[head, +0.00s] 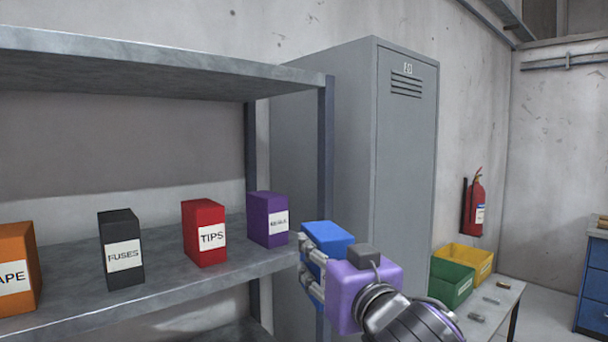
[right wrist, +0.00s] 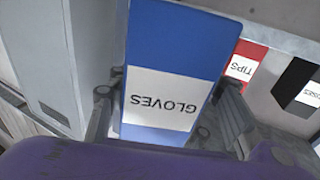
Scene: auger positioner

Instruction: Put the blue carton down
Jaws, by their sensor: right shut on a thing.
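The blue carton (head: 328,237) is in my right gripper (head: 314,262), just right of the metal shelf's end in the head view. In the right wrist view the carton (right wrist: 180,60) fills the middle, with a white label reading GLOVES that appears upside down. The right gripper's fingers (right wrist: 170,125) are on both sides of the carton and shut on it. In the head view the gripper and wrist hide the carton's lower part. I cannot tell whether anything supports it from below. My left gripper is not in view.
The shelf board (head: 165,285) bears an orange carton (head: 18,270), a black FUSES carton (head: 121,245), a red TIPS carton (head: 205,233) and a purple carton (head: 267,220). A shelf post (head: 326,150) and grey locker (head: 400,170) stand behind. Green (head: 450,283) and yellow (head: 478,258) bins sit right.

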